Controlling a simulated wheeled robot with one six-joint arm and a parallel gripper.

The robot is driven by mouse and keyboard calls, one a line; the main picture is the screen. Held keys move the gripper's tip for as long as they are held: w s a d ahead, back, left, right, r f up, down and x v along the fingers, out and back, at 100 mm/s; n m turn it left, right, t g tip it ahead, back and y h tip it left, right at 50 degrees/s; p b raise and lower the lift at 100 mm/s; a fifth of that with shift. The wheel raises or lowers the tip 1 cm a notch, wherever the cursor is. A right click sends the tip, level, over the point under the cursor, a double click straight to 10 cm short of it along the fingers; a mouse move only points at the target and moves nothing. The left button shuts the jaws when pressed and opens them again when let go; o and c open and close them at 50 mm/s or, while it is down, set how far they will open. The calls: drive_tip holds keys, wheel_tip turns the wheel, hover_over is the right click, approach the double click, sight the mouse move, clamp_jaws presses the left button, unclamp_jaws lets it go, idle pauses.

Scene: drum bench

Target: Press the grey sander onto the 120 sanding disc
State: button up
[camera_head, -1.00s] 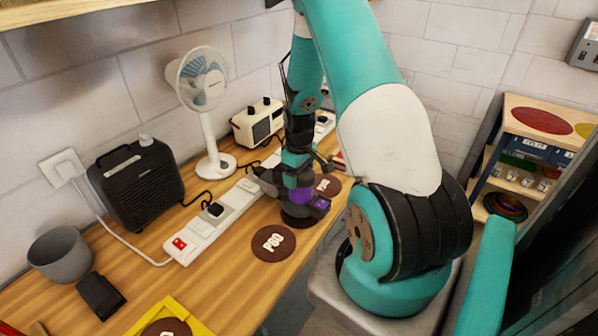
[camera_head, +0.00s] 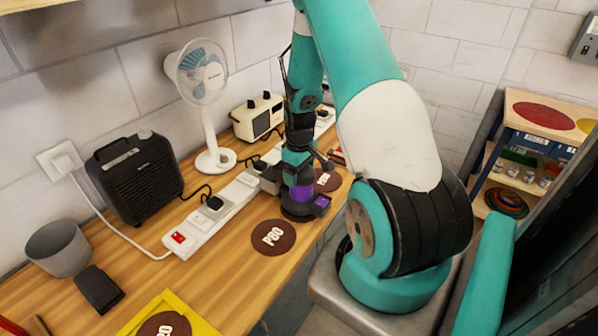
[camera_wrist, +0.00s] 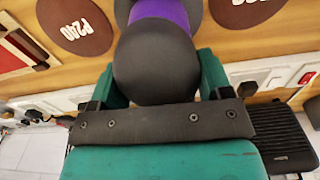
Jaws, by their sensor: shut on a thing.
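The grey sander (camera_head: 303,206), dark with a purple band, stands upright at the bench's front edge, between two brown discs. My gripper (camera_head: 290,176) is shut on it. In the wrist view, the fingers of my gripper (camera_wrist: 158,82) sit on either side of the sander's round dark top (camera_wrist: 155,58). A brown disc (camera_head: 165,326) whose lettering ends in "20" lies in the yellow frame at the bottom edge, partly cut off. The sander's underside is hidden, so I cannot tell whether it touches the bench.
The P80 disc (camera_head: 273,238) lies just nearer than the sander; the P240 disc (camera_wrist: 76,25) lies beyond it. A white power strip (camera_head: 212,222) runs behind them. A fan (camera_head: 207,110), black heater (camera_head: 137,180), grey cup (camera_head: 60,248) and black block (camera_head: 98,289) stand left.

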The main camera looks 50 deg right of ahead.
drive_tip(key=shift+f+b, duration=0.35)
idle(0.6)
drive_tip(key=shift+r, duration=0.2)
idle(0.4)
drive_tip(key=shift+r+p, duration=2.15)
drive_tip(key=shift+r, duration=0.7)
